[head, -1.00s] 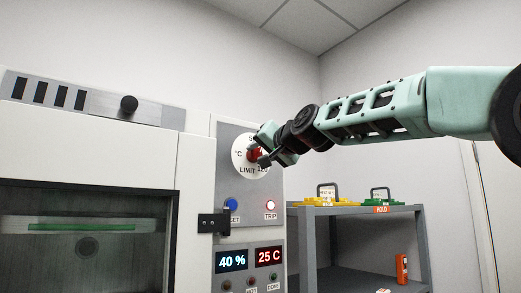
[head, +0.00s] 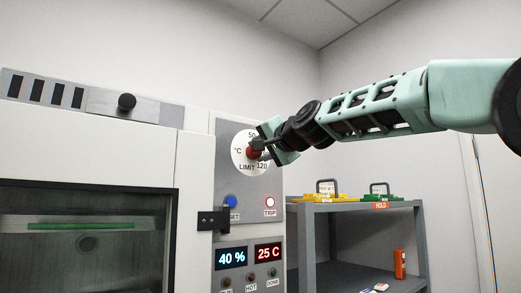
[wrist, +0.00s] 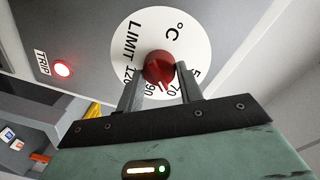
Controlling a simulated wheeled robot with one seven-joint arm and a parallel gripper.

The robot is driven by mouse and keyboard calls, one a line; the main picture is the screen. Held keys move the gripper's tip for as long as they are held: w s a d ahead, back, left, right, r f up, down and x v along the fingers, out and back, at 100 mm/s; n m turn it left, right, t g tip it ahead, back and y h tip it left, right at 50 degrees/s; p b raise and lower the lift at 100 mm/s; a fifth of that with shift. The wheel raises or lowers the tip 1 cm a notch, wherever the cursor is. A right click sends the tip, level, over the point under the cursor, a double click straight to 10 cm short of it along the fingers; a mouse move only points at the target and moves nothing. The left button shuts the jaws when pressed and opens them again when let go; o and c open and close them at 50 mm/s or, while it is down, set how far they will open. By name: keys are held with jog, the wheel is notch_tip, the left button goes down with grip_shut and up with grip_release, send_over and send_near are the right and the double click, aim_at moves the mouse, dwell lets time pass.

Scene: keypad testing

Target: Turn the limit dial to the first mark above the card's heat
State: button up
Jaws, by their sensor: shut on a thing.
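The limit dial is a white disc (head: 238,160) with a red knob (head: 253,152) on the grey panel. In the wrist view the disc (wrist: 128,40) shows °C, LIMIT, 120, 90, 70 and part of 50. My gripper (head: 260,150) is at the dial, its two fingers (wrist: 160,78) on either side of the red knob (wrist: 158,66) and shut on it. A pale pointer line on the knob's lower side lies between 70 and 90. No card with a readable heat value shows.
Below the dial are a blue button (head: 231,202), a lit red TRIP lamp (head: 270,202) and displays reading 40 % (head: 232,260) and 25 C (head: 269,254). A grey shelf (head: 345,207) with yellow and green cases stands right. The chamber's window (head: 85,260) is left.

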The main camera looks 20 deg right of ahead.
jog(key=o, duration=1)
jog(key=f+b+v, duration=0.1)
jog(key=b+v, duration=0.5)
jog(key=v, duration=1.1)
jog(key=shift+s+r, duration=0.2)
jog(key=shift+r, duration=0.2)
jog(key=shift+d, duration=0.1)
